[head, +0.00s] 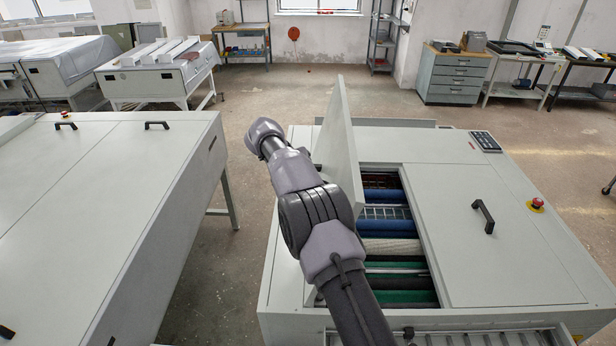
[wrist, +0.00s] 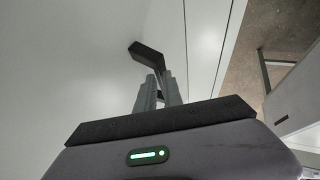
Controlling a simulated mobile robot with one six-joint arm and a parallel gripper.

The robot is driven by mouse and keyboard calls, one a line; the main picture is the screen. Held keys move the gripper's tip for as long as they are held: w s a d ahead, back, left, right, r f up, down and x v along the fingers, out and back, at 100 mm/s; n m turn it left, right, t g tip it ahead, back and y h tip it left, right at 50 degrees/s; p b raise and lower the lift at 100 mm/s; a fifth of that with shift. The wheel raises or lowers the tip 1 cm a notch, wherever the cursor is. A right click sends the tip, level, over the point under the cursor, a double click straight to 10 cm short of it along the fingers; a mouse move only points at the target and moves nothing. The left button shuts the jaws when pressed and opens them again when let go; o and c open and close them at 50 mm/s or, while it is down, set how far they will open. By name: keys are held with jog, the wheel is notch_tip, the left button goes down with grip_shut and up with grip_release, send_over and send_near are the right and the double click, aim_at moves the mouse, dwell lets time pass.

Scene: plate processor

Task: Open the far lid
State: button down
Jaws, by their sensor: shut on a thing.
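The raised lid (head: 339,145) of the right-hand plate processor stands steeply tilted, almost upright, at the left of an open bay. My gripper (wrist: 158,88) is shut on the lid's black handle (wrist: 148,52) in the wrist view, with the pale lid panel (wrist: 80,65) filling the left of that view. In the head view my arm crosses in front of the lid and its fingers are hidden. The other lid (head: 490,260) of this machine lies closed, with a black handle (head: 483,216) on top.
Blue, white and green rollers (head: 390,247) show in the open bay. A red stop button (head: 537,204) and a keypad (head: 485,141) sit on the machine's top. Another closed machine (head: 110,200) stands left, across a narrow strip of free floor (head: 240,160).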

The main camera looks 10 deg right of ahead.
jog(key=f, duration=0.1)
jog(key=s+f, duration=0.1)
jog(key=f, duration=0.1)
jog(key=shift+s+g, duration=0.15)
jog(key=shift+g, duration=0.15)
jog(key=c, duration=1.9)
grip_release()
jog(key=o, duration=0.4)
jog(key=shift+w+f, duration=0.15)
jog(key=shift+w, duration=0.05)
jog(key=shift+o, duration=0.9)
jog(key=shift+w+d+f, duration=0.1)
jog(key=shift+w+f, duration=0.2)
jog(key=shift+w, duration=0.25)
jog(key=shift+r, duration=0.1)
